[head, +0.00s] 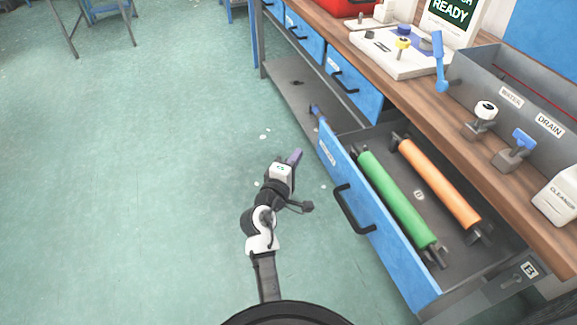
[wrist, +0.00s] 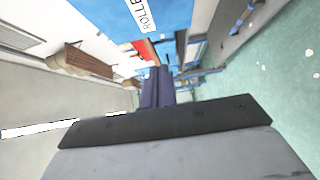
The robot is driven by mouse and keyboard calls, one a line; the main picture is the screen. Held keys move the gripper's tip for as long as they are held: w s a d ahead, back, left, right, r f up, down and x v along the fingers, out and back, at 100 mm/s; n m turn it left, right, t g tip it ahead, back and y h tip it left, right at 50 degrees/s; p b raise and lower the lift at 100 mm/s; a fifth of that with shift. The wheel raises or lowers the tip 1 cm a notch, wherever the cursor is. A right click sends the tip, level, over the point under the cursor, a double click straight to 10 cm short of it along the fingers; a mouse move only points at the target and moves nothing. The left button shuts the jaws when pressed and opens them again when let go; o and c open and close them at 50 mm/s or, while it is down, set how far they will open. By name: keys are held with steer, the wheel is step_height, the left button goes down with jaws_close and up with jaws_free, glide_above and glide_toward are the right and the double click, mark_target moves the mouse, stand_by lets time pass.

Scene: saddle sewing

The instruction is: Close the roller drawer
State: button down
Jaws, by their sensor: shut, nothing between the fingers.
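The roller drawer is pulled out from the workbench in the head view, its blue front panel (head: 345,180) facing my arm. A black bar handle (head: 352,210) sits on that panel. A green roller (head: 397,200) and an orange roller (head: 438,183) lie inside the drawer. My gripper (head: 296,157) is shut and empty, to the left of the drawer front near its far end, apparently apart from it. In the wrist view, the purple-grey fingers (wrist: 155,90) are together, and the blue front with a partly cut-off label (wrist: 141,14) fills the top.
The wooden benchtop (head: 400,75) carries a white device (head: 395,50), a blue-handled valve (head: 518,145), another valve (head: 484,115) and a cleaner bottle (head: 558,197). A shut blue drawer (head: 352,85) lies farther along. A lower shelf (head: 300,90) runs beneath.

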steer(key=shift+w+d+p, duration=0.25)
steer(key=shift+w+d, duration=0.3)
steer(key=shift+d, duration=0.25)
steer(key=shift+w+d+p, duration=0.25)
steer(key=shift+w+d, duration=0.3)
steer(key=shift+d, duration=0.2)
steer(key=shift+w+d+p, duration=0.25)
steer(key=shift+w+d, duration=0.3)
steer(key=shift+d, duration=0.25)
steer(key=shift+d, duration=0.1)
